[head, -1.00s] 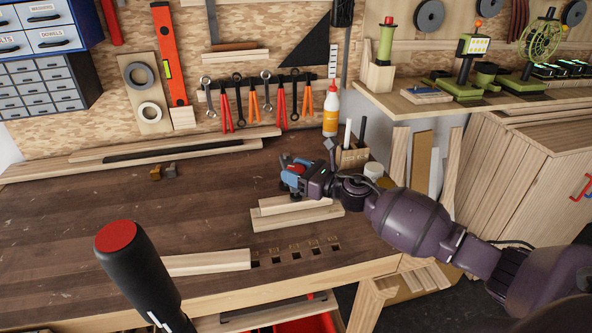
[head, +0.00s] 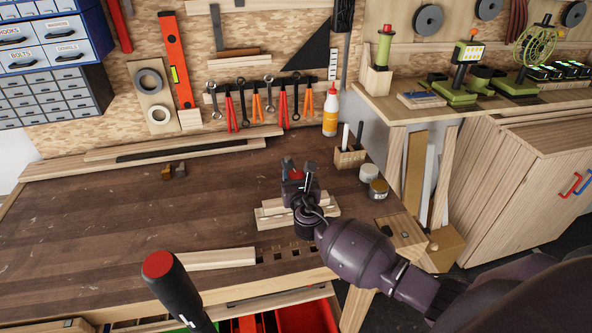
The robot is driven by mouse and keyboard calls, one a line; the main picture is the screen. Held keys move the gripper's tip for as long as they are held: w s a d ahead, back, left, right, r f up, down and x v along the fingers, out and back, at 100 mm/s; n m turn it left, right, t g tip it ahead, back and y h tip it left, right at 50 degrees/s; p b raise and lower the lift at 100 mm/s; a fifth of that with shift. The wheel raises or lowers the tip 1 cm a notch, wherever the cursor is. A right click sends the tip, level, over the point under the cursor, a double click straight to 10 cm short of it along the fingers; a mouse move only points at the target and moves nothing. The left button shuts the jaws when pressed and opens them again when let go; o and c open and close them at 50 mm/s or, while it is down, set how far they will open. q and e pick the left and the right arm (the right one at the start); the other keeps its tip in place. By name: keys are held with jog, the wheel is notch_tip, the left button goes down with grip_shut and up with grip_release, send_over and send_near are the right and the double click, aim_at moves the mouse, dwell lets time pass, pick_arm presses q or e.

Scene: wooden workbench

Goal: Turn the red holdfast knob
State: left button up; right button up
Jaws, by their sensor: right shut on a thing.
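The red holdfast knob (head: 295,174) shows as a small red patch above the pale boards (head: 325,213) on the workbench. My right gripper (head: 298,170) is shut on the knob, with dark fingers on either side of it. The gripper and wrist hide most of the knob and the rest of the holdfast. My right arm reaches in from the lower right. My left gripper is not in view.
The bench top (head: 100,215) is wide and clear at left. A pencil block (head: 350,158) and two small round tins (head: 378,188) stand close to the right of my gripper. A glue bottle (head: 330,110) stands behind, near the tool wall. A row of square holes lies in front.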

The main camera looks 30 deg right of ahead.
jog(key=m+g+h, duration=0.1)
jog(key=m+h, duration=0.1)
jog(key=h, duration=0.1)
jog(key=shift+a, duration=0.1)
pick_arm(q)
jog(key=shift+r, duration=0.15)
pick_arm(e)
jog(key=shift+m+g+h, duration=1.5)
jog(key=shift+m+h, duration=0.1)
jog(key=shift+h, duration=0.4)
jog(key=shift+m+g+h, duration=0.3)
jog(key=shift+h, duration=0.1)
jog(key=o, duration=0.9)
jog(key=shift+o, duration=0.2)
pick_arm(q)
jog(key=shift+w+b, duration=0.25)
jog(key=shift+b, duration=0.2)
pick_arm(e)
jog(key=v, duration=1)
jog(key=shift+s+a, duration=0.15)
jog(key=shift+s, duration=0.1)
